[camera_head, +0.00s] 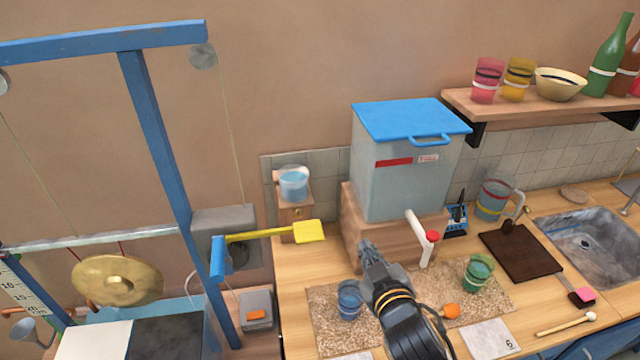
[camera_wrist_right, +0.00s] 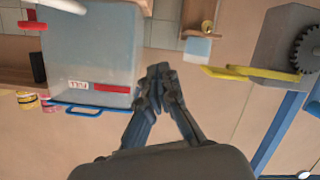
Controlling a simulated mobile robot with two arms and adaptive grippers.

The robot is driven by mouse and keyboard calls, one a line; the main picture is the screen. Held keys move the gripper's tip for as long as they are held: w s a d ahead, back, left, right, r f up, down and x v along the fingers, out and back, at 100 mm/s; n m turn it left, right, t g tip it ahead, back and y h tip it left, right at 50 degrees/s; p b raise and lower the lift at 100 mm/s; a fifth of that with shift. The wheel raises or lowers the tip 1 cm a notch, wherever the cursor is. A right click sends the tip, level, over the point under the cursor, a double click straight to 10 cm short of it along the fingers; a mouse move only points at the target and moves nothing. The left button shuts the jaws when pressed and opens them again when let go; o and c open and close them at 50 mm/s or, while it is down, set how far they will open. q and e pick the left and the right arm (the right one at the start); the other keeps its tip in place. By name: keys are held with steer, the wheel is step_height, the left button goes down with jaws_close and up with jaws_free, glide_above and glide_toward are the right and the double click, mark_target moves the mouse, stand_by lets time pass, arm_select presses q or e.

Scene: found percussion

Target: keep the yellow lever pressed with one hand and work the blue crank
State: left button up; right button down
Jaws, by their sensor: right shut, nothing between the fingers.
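The yellow lever (camera_head: 308,231) has a flat paddle and sticks out to the right from a grey box (camera_head: 226,221) on the blue frame. It also shows in the right wrist view (camera_wrist_right: 225,72). The blue crank (camera_head: 218,258) is at the left of the lever's base, on the front of the grey box. My right gripper (camera_head: 365,248) is shut and empty, to the right of the lever paddle and apart from it, in front of the wooden block. Its fingertips meet in the right wrist view (camera_wrist_right: 159,72). My left gripper is out of view.
A blue cup (camera_head: 349,299) and green cup (camera_head: 478,272) stand on a cork-like mat (camera_head: 405,300). A gong (camera_head: 117,281) hangs left.

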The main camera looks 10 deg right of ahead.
steer(key=w+a+r+n+t+y, duration=0.25)
steer(key=a+r+n+y, duration=0.35)
steer(key=r, duration=0.5)
steer(key=w+a+r+n+t+y, duration=0.1)
steer(key=a+r+n+t+y, duration=0.45)
steer(key=r, duration=0.55)
steer(key=s+a+n+g+y, duration=0.3)
steer(key=a+n+g+y, duration=0.2)
steer(key=a+n+g, duration=0.45)
steer(key=s+a+n+g+y, duration=0.4)
steer(key=a+n+g+y, duration=0.15)
steer(key=n+g, duration=0.7)
steer(key=n+t+h, duration=0.1)
steer(key=n+h, duration=0.4)
steer(key=h, duration=1.5)
glide_toward(311, 227)
steer(key=b+x, duration=0.4)
steer(key=x, duration=0.2)
steer(key=shift+f+b, duration=0.15)
steer(key=shift+b, duration=0.15)
steer(key=shift+w+f, duration=0.1)
steer(key=shift+f, duration=0.05)
